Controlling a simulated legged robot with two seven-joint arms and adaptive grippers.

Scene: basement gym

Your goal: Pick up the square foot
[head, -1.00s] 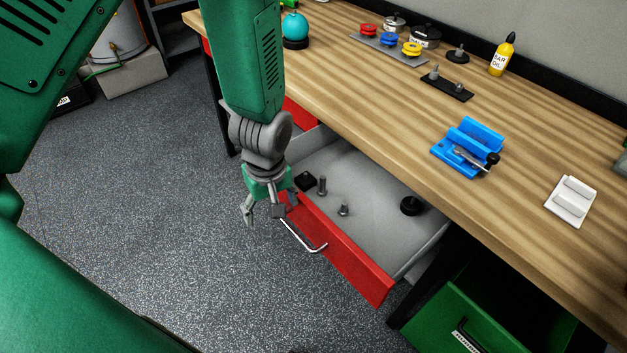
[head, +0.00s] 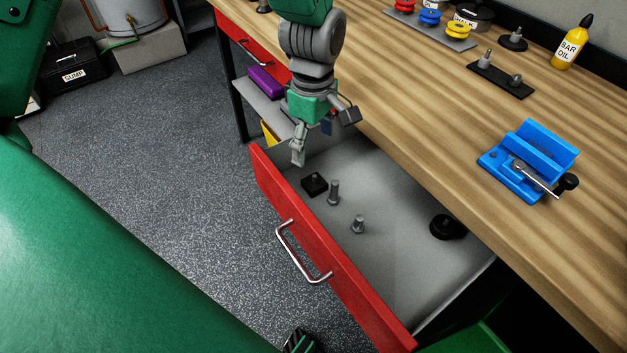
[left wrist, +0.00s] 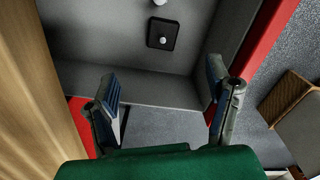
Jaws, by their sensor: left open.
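The square foot (head: 314,184) is a small black square pad with a short stud. It lies on the grey floor of the open red-fronted drawer (head: 400,262), near its left end. It also shows in the left wrist view (left wrist: 163,32), beyond the fingertips. My left gripper (head: 324,136) is open and empty above the drawer's left end, up and a little right of the square foot in the head view, apart from it. In the left wrist view its two fingers (left wrist: 165,95) are spread wide. My right gripper is not seen.
Two grey bolts (head: 334,192) (head: 358,224) stand close right of the square foot, and a round black foot (head: 447,227) lies farther right. The wooden bench top (head: 420,110) overhangs the drawer's back. A blue vise (head: 528,160) stands on it.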

